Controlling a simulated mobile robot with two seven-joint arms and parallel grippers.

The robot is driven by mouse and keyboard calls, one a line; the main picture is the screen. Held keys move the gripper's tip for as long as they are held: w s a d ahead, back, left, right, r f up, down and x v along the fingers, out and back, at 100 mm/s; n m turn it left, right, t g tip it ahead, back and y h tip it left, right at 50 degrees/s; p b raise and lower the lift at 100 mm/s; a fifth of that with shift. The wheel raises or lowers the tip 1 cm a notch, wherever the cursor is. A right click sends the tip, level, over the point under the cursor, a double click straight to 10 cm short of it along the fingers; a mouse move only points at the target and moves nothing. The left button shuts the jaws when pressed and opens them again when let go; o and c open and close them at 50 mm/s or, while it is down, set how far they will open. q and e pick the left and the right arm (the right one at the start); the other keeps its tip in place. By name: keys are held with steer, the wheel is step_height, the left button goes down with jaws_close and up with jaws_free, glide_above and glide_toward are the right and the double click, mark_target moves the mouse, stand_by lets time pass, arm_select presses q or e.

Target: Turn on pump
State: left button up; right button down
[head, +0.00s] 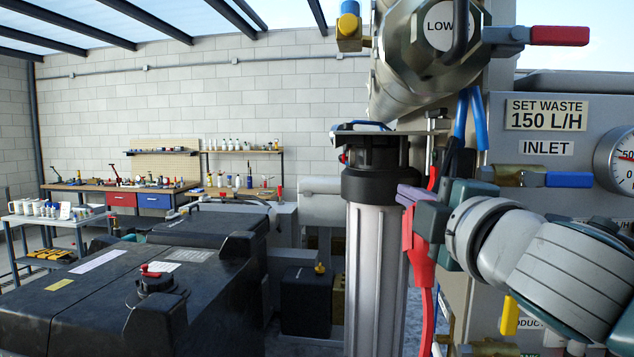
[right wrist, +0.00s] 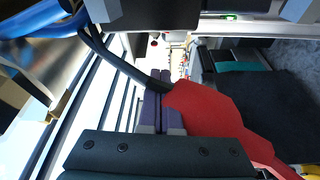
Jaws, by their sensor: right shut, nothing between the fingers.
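My right gripper (head: 405,195) is at the centre right of the head view, beside the clear filter housing (head: 373,270) with its black cap. Its purple fingertips are together and point left; they also show in the right wrist view (right wrist: 158,103). A red plug-like or clamp-like piece (head: 420,262) with a red cable hangs just below the gripper. In the right wrist view a red body (right wrist: 208,110) lies right beside the fingers, outside them; I cannot tell whether they touch. No pump or pump switch can be clearly made out. My left gripper is not in view.
A steel vessel end marked LOW (head: 440,27) is above, with a red-handled valve (head: 557,35). A panel at right carries a blue-handled valve (head: 568,180) and a gauge (head: 620,160). A black tank (head: 110,300) fills the lower left. Workbenches stand behind.

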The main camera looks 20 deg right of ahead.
mark_target(431, 181)
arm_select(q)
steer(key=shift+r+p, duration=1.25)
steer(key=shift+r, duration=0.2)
arm_select(e)
steer(key=shift+w+d+f, duration=0.1)
steer(key=shift+w+d, duration=0.25)
steer(key=shift+d, duration=0.35)
steer(key=shift+w+d+f, duration=0.1)
steer(key=shift+w+d, duration=0.2)
steer(key=shift+d, duration=0.45)
steer(key=shift+w+d, duration=0.35)
steer(key=shift+d, duration=0.35)
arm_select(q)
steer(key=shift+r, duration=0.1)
